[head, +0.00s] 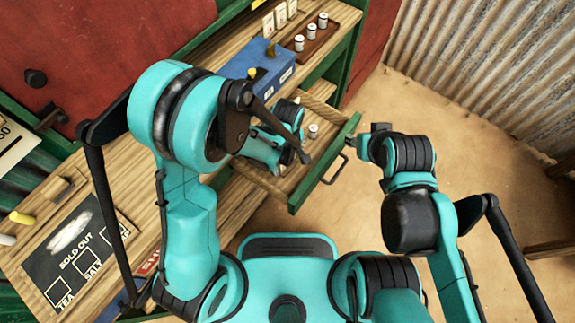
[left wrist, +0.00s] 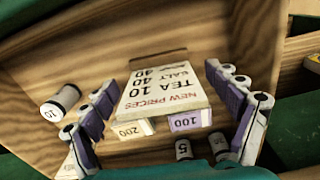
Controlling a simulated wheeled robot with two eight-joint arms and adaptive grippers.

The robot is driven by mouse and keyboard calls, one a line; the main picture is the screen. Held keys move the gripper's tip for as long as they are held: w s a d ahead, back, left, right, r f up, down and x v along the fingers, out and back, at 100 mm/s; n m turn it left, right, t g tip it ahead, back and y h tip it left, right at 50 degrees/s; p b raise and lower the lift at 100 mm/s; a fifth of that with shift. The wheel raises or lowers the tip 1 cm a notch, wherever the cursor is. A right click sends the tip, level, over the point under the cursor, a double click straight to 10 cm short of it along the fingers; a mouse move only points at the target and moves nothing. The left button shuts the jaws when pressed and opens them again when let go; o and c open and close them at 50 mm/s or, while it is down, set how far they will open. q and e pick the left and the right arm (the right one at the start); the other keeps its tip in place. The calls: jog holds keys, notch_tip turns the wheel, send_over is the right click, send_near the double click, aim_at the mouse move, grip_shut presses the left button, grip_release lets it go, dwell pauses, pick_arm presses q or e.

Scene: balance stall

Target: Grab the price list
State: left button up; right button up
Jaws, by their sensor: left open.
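The price list (left wrist: 165,85), a pale card reading "NEW PRICES", "TEA 10" and a partly legible line with 40, lies in the wooden drawer (left wrist: 90,55). In the left wrist view my left gripper (left wrist: 173,70) is open, with one finger on each side of the card. Whether the fingers touch it I cannot tell. In the head view my left arm reaches over the open drawer (head: 298,200) and hides the card. My right gripper (head: 378,130) is to the right of the drawer, and its fingers are unclear.
Bundles marked 200 (left wrist: 133,129) and 100 (left wrist: 190,121) sit at the card's near edge. A white weight marked 10 (left wrist: 60,101) and one marked 5 (left wrist: 183,150) are in the drawer. A blue box (head: 262,68) stands on the counter. Open floor lies right of the drawer.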

pick_arm(q)
jog(key=shift+c, duration=0.3)
jog(key=shift+r, duration=0.1)
jog(key=c, duration=1.2)
